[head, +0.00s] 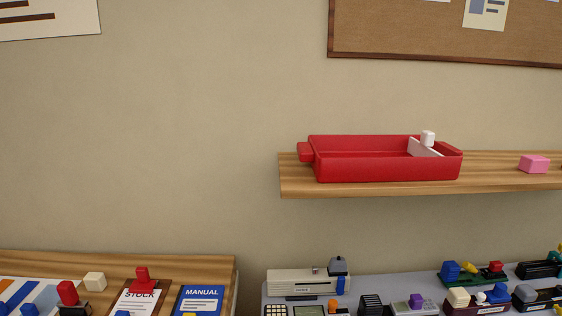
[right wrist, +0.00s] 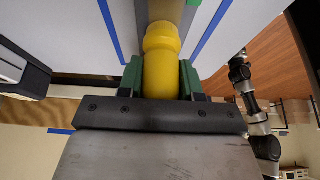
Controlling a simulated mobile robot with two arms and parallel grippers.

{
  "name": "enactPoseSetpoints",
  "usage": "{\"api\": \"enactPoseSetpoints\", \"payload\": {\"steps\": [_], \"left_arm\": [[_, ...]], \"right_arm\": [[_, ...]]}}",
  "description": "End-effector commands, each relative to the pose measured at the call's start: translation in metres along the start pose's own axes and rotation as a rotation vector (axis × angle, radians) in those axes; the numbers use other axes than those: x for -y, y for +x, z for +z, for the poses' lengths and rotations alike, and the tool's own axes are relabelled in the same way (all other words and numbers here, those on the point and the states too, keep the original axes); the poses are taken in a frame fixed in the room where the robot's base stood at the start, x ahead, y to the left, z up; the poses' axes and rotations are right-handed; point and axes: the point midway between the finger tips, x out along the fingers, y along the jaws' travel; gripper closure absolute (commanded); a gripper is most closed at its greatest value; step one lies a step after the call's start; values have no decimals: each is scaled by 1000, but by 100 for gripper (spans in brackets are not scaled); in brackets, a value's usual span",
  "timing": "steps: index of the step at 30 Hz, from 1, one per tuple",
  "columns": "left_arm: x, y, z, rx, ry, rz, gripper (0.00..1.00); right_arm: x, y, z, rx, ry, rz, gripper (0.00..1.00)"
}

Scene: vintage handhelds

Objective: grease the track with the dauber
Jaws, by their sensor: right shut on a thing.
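My right gripper (right wrist: 160,80) is shut in the right wrist view, its green fingers on either side of a yellow rounded handle (right wrist: 162,52). I take this to be the dauber; its working end is hidden. A pale surface with blue lines (right wrist: 209,32) and a grey strip lies beyond it. I cannot tell whether the dauber touches it. I cannot make out the track for certain in either view. Neither gripper shows in the head view. An arm of mine shows at the right of the wrist view, but its gripper cannot be made out.
A red tray (head: 385,171) with a white divider (head: 425,147) stands on a wall shelf (head: 300,188), beside a pink block (head: 534,164). A grey bench at right is crowded with handheld devices (head: 307,281).

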Motion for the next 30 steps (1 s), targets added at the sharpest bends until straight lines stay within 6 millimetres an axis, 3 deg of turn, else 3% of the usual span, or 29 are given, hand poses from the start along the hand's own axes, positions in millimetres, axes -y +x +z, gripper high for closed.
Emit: {"api": "enactPoseSetpoints", "payload": {"steps": [7,18,30], "left_arm": [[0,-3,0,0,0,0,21],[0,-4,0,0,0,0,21],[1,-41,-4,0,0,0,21]], "right_arm": [[0,-5,12,2,2,0,89],[0,-6,11,1,1,0,89],[0,-41,-4,1,1,1,89]]}}
